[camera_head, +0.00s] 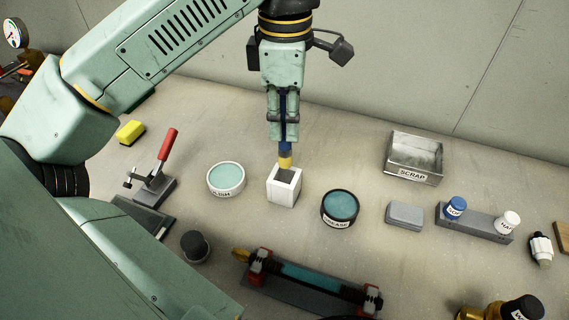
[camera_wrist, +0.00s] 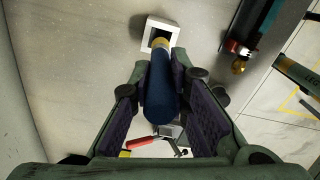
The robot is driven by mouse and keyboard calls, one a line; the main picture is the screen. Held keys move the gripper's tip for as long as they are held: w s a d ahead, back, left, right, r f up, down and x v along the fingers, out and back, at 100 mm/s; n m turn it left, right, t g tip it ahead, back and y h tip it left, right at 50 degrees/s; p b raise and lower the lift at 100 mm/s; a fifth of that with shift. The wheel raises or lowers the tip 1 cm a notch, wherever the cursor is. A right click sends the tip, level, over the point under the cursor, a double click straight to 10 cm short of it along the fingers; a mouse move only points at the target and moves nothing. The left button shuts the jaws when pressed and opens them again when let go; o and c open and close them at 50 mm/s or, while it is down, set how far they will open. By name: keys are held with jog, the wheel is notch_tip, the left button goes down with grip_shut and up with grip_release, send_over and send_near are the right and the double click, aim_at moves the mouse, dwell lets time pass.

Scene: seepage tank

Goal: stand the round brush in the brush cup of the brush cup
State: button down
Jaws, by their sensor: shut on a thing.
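The brush cup (camera_head: 284,186) is a white square cup standing on the bench, with a dark opening on top. It also shows in the wrist view (camera_wrist: 149,48). The round brush (camera_head: 285,158) has a dark blue handle and a yellow lower part. My gripper (camera_head: 285,130) is shut on its handle and holds it upright above the cup. In the wrist view the handle (camera_wrist: 162,95) lies between the finger pads and its yellow end overlaps the opening. I cannot tell whether the tip is inside the cup.
A white-rimmed dish (camera_head: 226,180) stands left of the cup and a black-rimmed dish (camera_head: 340,208) right of it. A red-handled clamp (camera_head: 158,170) is further left. A metal scrap tray (camera_head: 414,160) stands at the right. A teal cylinder in a fixture (camera_head: 310,278) lies in front.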

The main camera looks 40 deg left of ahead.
aim_at(285, 156)
notch_tip(285, 156, down, 8)
jog(key=b, duration=0.4)
jog(key=shift+b, duration=0.3)
jog(key=shift+f, duration=0.25)
jog(key=c, duration=1.5)
grip_release()
jog(key=shift+c, duration=0.2)
jog(key=shift+r, duration=0.2)
jog(key=r+p, duration=0.2)
jog(key=r, duration=0.1)
jog(key=r+p, duration=0.2)
jog(key=r, duration=0.2)
jog(key=s+r+p, duration=0.1)
jog(key=r+p, duration=0.2)
jog(key=shift+a+r, duration=0.1)
jog(key=shift+r, duration=0.2)
jog(key=shift+f, duration=0.1)
